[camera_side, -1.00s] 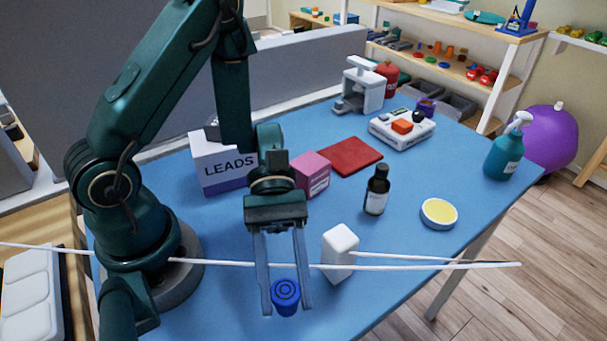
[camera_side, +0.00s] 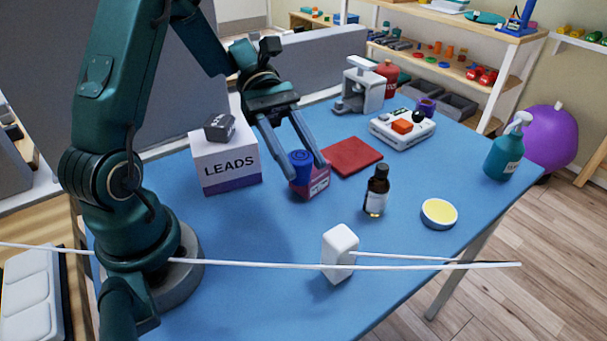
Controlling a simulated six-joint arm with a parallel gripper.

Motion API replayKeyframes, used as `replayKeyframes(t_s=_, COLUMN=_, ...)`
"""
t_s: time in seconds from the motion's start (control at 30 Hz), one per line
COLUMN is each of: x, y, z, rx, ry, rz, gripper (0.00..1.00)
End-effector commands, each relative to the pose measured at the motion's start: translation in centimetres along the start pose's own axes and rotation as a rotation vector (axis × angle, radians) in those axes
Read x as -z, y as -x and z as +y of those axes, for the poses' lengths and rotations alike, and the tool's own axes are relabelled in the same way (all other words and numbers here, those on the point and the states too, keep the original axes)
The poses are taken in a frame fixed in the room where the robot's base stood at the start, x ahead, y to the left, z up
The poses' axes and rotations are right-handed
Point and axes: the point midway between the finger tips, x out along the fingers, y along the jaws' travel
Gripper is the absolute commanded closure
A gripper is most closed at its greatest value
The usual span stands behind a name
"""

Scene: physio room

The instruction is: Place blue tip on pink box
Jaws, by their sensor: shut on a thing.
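The blue tip (camera_side: 301,166) is a small dark-blue cylinder with a ringed top. My gripper (camera_side: 306,175) is shut on it, one finger on each side. The pink box (camera_side: 318,184) is directly below and behind the tip in the side view, partly covered by the tip and the fingers. The tip overlaps the box's top in the picture; I cannot tell whether it touches the top or hangs just above it.
A white LEADS box (camera_side: 225,165) with a dark grey block (camera_side: 219,127) on top stands left. A red pad (camera_side: 352,157) lies behind right. A dark bottle (camera_side: 376,192), yellow-topped tin (camera_side: 439,213) and white block (camera_side: 340,254) stand nearer.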

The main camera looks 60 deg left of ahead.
Motion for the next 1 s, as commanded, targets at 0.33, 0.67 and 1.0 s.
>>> replayKeyframes(t_s=0.33, x=-0.8, y=9.1, z=6.8, rx=-0.504, ry=0.206, rz=0.001, gripper=1.0)
replayKeyframes(t_s=0.67, x=3.5, y=8.4, z=6.7, rx=-0.533, ry=0.23, rz=-0.005, gripper=1.0)
replayKeyframes(t_s=1.0, x=7.1, y=6.9, z=6.6, rx=-0.532, ry=0.227, rz=-0.004, gripper=1.0)
